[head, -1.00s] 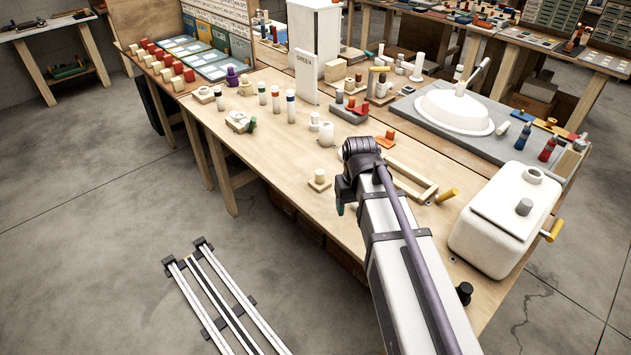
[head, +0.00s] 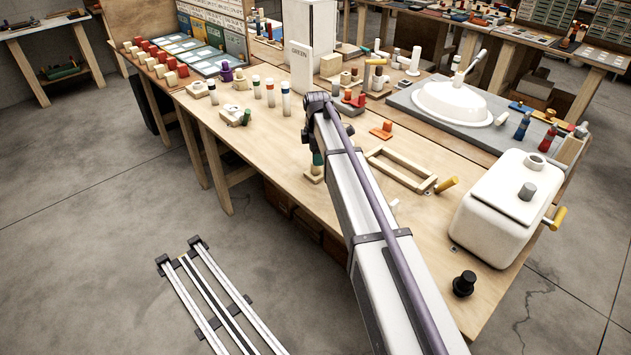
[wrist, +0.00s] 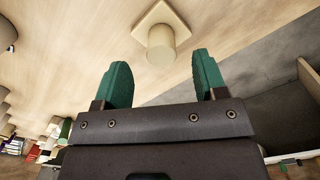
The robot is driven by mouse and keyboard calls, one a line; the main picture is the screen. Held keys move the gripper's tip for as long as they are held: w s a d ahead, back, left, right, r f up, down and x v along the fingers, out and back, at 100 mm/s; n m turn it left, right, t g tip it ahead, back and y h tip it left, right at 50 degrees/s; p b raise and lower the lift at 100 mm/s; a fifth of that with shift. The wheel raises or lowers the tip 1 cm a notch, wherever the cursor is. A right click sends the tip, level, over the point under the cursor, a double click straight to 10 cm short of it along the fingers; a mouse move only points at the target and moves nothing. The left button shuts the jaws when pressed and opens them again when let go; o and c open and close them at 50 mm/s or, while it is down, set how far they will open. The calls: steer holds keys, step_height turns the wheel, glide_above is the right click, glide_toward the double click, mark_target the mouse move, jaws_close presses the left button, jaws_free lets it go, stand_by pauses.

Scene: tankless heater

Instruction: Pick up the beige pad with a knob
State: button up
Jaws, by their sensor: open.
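The beige pad with a knob shows in the wrist view as a square pad (wrist: 178,17) with a round knob (wrist: 161,46) standing on it. It rests on the wooden table near the front edge. In the wrist view my gripper (wrist: 162,66) is open, its two green fingers apart with nothing between them. The knob lies just beyond the fingertips, roughly centred between them. In the head view my arm hides most of my gripper (head: 317,160) and much of the pad (head: 313,178); only a pad corner shows below the fingers.
An orange pad with a knob (head: 382,130), a wooden frame (head: 400,170) with a yellow handle, and a white tank (head: 500,215) stand to the right. Several bottles (head: 285,98) stand to the left. A black knob (head: 464,284) is near the front right.

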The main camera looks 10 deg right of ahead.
step_height(320, 180, down, 6)
steer(key=b, duration=0.5)
steer(key=shift+a+r, duration=0.1)
steer(key=shift+r, duration=0.35)
steer(key=c, duration=1)
step_height(320, 180, up, 10)
steer(key=p, duration=1)
steer(key=shift+s+r+p, duration=0.1)
steer(key=shift+r+p, duration=0.1)
steer(key=shift+p, duration=0.1)
steer(key=shift+f, duration=0.15)
